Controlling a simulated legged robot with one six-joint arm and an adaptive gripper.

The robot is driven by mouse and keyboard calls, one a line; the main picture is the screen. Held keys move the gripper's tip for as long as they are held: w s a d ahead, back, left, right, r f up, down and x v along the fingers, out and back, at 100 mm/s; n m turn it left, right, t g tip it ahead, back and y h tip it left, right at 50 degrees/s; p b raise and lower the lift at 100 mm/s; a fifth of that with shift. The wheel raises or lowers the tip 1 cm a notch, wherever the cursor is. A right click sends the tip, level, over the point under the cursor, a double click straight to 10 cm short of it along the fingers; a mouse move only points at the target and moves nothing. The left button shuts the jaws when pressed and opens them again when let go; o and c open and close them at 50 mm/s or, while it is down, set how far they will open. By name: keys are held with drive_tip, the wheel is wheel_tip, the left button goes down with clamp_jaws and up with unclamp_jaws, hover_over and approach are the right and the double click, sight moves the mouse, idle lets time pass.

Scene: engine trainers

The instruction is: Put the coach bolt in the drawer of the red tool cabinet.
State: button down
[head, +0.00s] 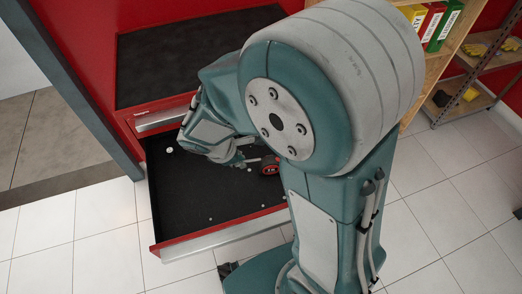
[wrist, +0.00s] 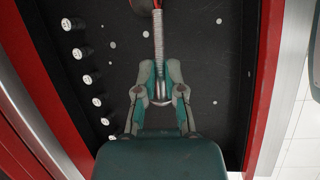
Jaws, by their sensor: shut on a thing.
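The red tool cabinet (head: 92,38) stands at the upper left with its drawer (head: 172,215) pulled open. The drawer has a black floor and a red rim. My gripper (head: 240,161) is over the drawer, pointing down into it. In the wrist view my gripper (wrist: 161,94) is shut on the coach bolt (wrist: 158,45), a long grey ridged shaft reaching away from the fingers. Its near end is partly hidden between the fingertips. I cannot tell whether the bolt touches the drawer floor.
A red and black object (head: 270,166) lies in the drawer near the bolt's far end. Several white-topped cylinders (wrist: 78,53) line one side of the drawer. Small pale spots dot its floor. Shelves with binders (head: 432,22) stand at upper right. Tiled floor is clear around the drawer.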

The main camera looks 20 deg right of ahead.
drive_tip(key=s+n, duration=0.1)
hover_over(209, 172)
drive_tip(key=f, duration=0.9)
drive_tip(key=shift+s+a+f, duration=0.15)
drive_tip(key=shift+s+a, duration=0.15)
drive_tip(key=shift+s, duration=0.05)
drive_tip(key=shift+w+a+f, duration=0.15)
drive_tip(key=shift+w+f, duration=0.1)
drive_tip(key=shift+f, duration=0.15)
wheel_tip(209, 172, down, 2)
drive_tip(key=shift+f, duration=0.6)
drive_tip(key=shift+f, duration=0.35)
